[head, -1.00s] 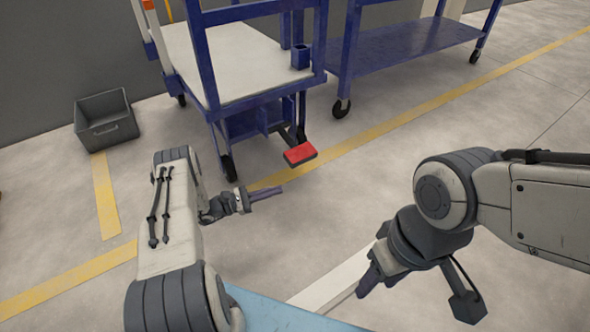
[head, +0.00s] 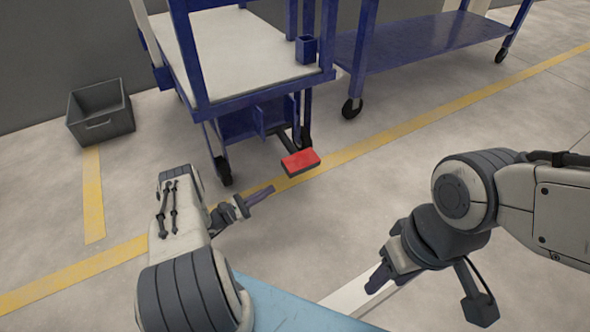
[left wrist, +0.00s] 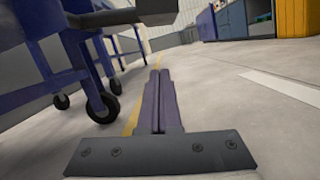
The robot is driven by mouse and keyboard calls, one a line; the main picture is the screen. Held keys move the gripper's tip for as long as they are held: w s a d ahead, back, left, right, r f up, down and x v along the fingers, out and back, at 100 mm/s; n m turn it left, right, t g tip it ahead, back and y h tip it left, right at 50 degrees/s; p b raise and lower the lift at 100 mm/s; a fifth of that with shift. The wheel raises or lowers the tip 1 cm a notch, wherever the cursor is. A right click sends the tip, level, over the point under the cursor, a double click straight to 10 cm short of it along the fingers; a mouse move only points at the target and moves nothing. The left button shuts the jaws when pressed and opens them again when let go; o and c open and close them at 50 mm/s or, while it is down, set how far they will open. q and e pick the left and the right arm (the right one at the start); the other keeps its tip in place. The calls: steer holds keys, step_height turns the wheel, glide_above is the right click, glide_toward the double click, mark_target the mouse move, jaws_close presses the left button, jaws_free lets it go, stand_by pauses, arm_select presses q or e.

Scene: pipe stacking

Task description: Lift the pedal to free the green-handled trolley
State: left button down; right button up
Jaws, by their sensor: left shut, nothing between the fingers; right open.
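The blue trolley (head: 262,88) with a pale shelf stands upper left of centre in the head view. Its handle is out of view, so I see no green. A red pedal (head: 300,161) on a dark arm juts out low from its near end. My left gripper (head: 268,190) is shut and empty, just below and left of the pedal in the head view, apart from it. In the left wrist view its closed fingers (left wrist: 158,100) point forward, with a dark part overhead and trolley wheels (left wrist: 102,107) at the left. My right gripper (head: 376,284) is open and empty, low over the floor.
A second blue trolley (head: 425,45) stands behind to the right. A grey bin (head: 101,112) sits on the floor at the left. Yellow lines (head: 400,130) cross the floor. The floor to the right of the pedal is clear.

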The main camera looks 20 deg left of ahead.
mark_target(291, 148)
arm_select(q)
steer(key=w+d+r+b, duration=0.4)
steer(key=w+d+r, duration=0.2)
steer(key=d, duration=0.1)
steer(key=shift+w+r, duration=0.15)
steer(key=shift+w, duration=0.25)
stand_by(0.3)
